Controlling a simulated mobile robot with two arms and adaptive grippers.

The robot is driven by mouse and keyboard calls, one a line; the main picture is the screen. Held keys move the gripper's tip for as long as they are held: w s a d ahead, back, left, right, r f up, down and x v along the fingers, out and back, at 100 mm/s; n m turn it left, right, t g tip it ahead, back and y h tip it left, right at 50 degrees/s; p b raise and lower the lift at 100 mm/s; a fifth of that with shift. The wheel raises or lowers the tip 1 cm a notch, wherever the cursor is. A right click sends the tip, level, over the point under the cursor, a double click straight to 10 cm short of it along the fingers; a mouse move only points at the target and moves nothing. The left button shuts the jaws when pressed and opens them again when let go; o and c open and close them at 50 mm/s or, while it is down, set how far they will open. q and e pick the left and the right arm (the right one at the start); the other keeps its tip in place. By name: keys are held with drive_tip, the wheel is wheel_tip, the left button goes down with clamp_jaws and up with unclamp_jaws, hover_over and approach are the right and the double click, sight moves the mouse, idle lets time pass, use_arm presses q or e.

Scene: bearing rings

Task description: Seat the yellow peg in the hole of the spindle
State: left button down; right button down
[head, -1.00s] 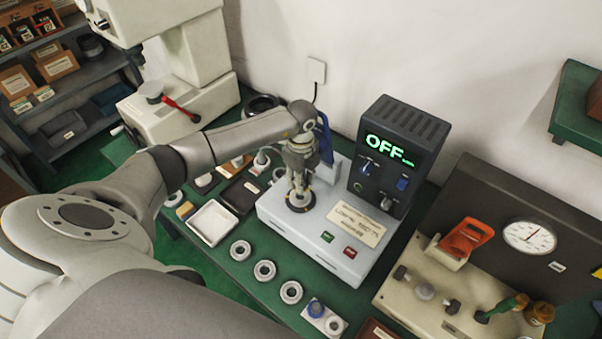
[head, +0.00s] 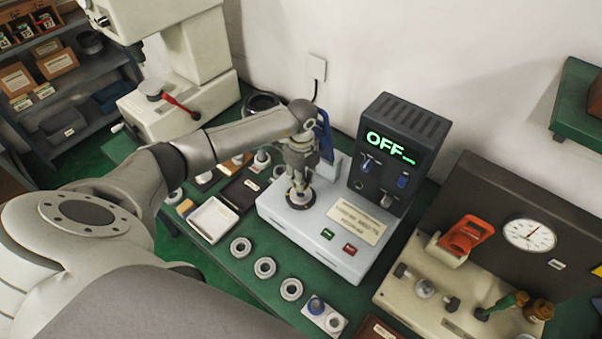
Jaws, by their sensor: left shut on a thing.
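My left gripper (head: 300,188) points down over the dark round spindle (head: 301,202) on top of the light grey machine (head: 335,232). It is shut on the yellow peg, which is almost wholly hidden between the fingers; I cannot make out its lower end. The fingertips are right at the spindle, and I cannot tell whether the peg is inside the hole or just above it. My right gripper is not in view.
The control box (head: 401,152) reading OFF stands behind the spindle, close on its right. Several bearing rings (head: 265,267) lie in a row along the front. A white tray (head: 213,219) is at left. A gauge bench (head: 470,260) stands at right.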

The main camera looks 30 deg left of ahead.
use_arm(q)
drive_tip(key=shift+f+b, duration=1.5)
drive_tip(key=shift+f, duration=0.45)
drive_tip(key=c, duration=1.1)
unclamp_jaws()
